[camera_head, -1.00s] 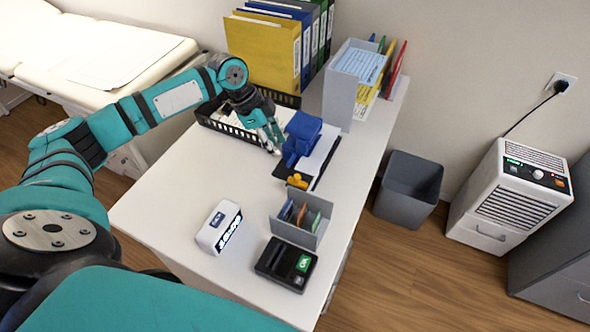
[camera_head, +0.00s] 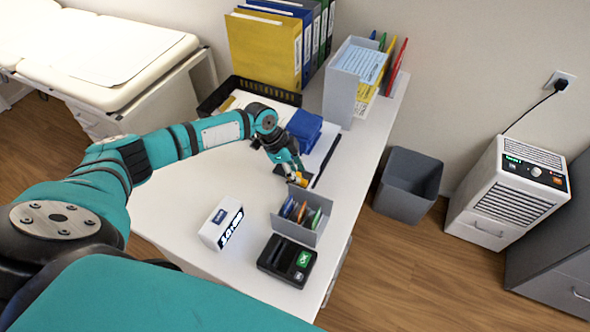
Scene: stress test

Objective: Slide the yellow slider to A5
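A blue hole punch (camera_head: 304,130) stands on the white desk, on a dark base with a white sheet beside it. The yellow slider is mostly hidden behind my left gripper (camera_head: 292,172); only a small yellow patch (camera_head: 279,170) shows beside the fingers. My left gripper points down at the near end of the punch, its fingertips close to the slider. I cannot tell whether it touches the slider or how far apart the fingers are. The A5 mark is not readable here. My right gripper is out of view.
A grey holder (camera_head: 302,216) with colored items stands close in front of the gripper. A white display device (camera_head: 222,224) and a black card terminal (camera_head: 287,261) are nearer. A black tray (camera_head: 262,91) and binders (camera_head: 265,50) stand behind. The left desk area is clear.

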